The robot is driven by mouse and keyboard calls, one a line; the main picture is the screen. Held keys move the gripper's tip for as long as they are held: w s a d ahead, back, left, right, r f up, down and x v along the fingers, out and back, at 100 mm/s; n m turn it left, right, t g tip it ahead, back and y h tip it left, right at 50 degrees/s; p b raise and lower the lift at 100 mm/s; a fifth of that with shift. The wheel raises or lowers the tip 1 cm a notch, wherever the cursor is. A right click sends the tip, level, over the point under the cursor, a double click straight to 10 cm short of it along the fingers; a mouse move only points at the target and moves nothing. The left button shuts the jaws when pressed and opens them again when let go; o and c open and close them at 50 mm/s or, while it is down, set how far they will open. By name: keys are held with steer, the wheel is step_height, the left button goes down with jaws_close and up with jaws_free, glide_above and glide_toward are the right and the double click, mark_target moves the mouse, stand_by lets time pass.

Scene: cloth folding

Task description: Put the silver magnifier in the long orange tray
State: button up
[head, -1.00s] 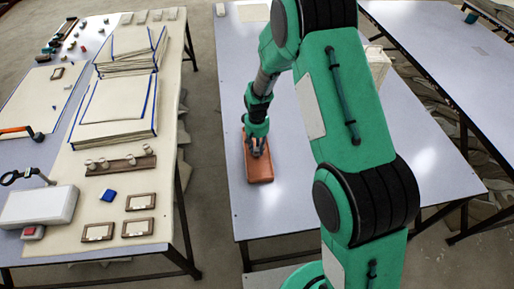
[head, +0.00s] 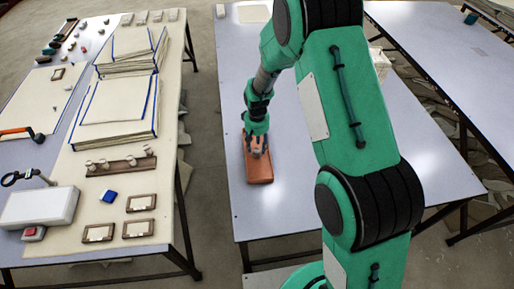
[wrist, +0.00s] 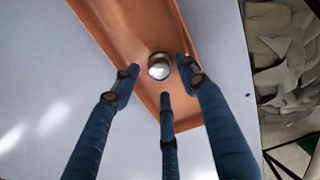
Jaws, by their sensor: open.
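The long orange tray (head: 260,172) lies on the pale table beneath my gripper. It also shows in the wrist view (wrist: 122,25). The silver magnifier (wrist: 159,67), a small round shiny piece, is inside the tray's outline in the wrist view and appears to sit on its floor. My gripper (wrist: 160,78) is open, its three blue fingers spread around the magnifier with gaps visible between them and it. In the head view my gripper (head: 257,148) hides the magnifier.
A left table (head: 170,190) holds a white box (head: 38,207), stacked blue-edged cloths (head: 115,112), small wooden frames (head: 140,201) and a blue block (head: 109,196). The pale table (head: 310,205) has free room around the tray. A white basket (head: 380,64) stands behind my arm.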

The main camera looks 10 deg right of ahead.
step_height(320, 180, up, 10)
steer(key=p, duration=0.2)
stand_by(0.9)
step_height(320, 180, up, 16)
steer(key=t, duration=0.1)
glide_above(257, 150)
steer(key=s+d, duration=0.3)
steer(key=s, duration=0.3)
steer(key=s+d+r+m+t, duration=0.1)
steer(key=s+d+r+t, duration=0.1)
steer(key=s+r, duration=0.65)
steer(key=s+d+r+t, duration=0.1)
steer(key=s+r, duration=0.3)
steer(key=s, duration=0.3)
steer(key=s+d+r+m, duration=0.1)
steer(key=s+r, duration=0.3)
steer(key=s, duration=0.4)
steer(key=s+d+r+t, duration=0.1)
steer(key=s+r, duration=0.3)
steer(key=s, duration=0.4)
steer(key=shift+d+m+t, duration=0.3)
steer(key=shift+d, duration=0.45)
steer(key=shift+w, duration=0.1)
